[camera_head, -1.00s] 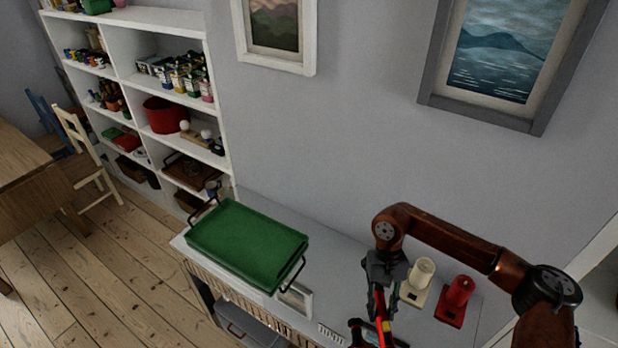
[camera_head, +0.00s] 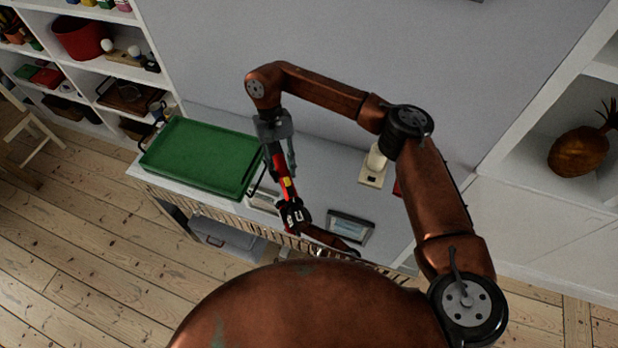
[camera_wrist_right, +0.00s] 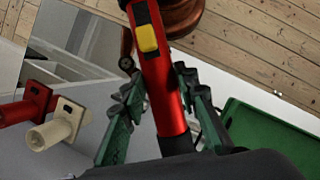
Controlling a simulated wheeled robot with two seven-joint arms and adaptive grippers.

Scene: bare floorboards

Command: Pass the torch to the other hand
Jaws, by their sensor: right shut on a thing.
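The torch (camera_head: 286,187) is red with a yellow switch and hangs steeply tilted over the front of the grey table. My right gripper (camera_head: 279,158) is shut on its upper end; in the right wrist view the torch (camera_wrist_right: 162,90) runs between the two green-grey fingers (camera_wrist_right: 157,84), its black end nearest the palm. My left gripper (camera_head: 293,214), small and dark in the head view, is at the torch's lower end, with a copper arm link behind it. Whether its fingers are open or touch the torch is unclear.
A green tray (camera_head: 197,153) with dark handles lies on the table (camera_head: 320,170), left of the torch. A cream holder (camera_head: 374,167) and a mostly hidden red one are behind my right arm. White shelves stand left.

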